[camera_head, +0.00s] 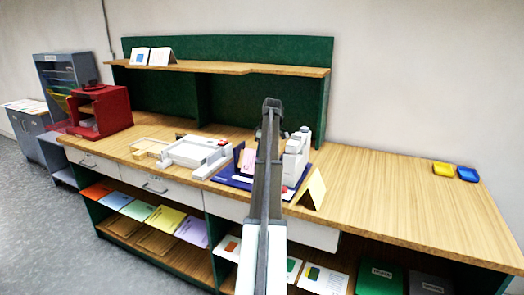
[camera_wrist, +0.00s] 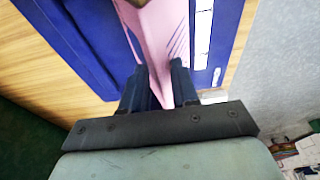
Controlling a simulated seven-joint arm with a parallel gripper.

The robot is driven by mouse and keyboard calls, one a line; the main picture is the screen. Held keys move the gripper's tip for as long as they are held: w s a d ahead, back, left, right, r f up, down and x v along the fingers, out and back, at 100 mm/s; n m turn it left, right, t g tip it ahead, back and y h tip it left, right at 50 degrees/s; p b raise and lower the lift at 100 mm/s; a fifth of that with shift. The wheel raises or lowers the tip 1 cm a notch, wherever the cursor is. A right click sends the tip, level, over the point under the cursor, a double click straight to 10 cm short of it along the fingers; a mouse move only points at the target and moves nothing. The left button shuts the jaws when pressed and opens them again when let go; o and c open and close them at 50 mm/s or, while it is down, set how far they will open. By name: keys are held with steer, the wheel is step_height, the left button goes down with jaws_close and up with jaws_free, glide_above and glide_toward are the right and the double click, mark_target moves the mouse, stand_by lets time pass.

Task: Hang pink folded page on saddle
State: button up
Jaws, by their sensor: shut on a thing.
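The pink folded page (camera_wrist: 165,35) stands between my gripper's fingers (camera_wrist: 160,72) in the wrist view, and they are shut on it. Pink faces also show in the head view (camera_head: 248,161), just left of my arm. The page is over or at the dark blue tray, which shows in the wrist view (camera_wrist: 75,35) and in the head view (camera_head: 234,181); I cannot tell whether it touches. My arm hides the gripper and part of the tray in the head view. I cannot make out for sure which part is the saddle.
A cream folded card (camera_head: 313,189) stands tent-like right of my arm. A white device (camera_head: 296,158) stands behind it. A white machine (camera_head: 196,151) and a red box (camera_head: 101,112) are further left.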

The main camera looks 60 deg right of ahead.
steer(key=o, duration=0.8)
steer(key=shift+r, duration=0.15)
steer(key=shift+v, duration=2.85)
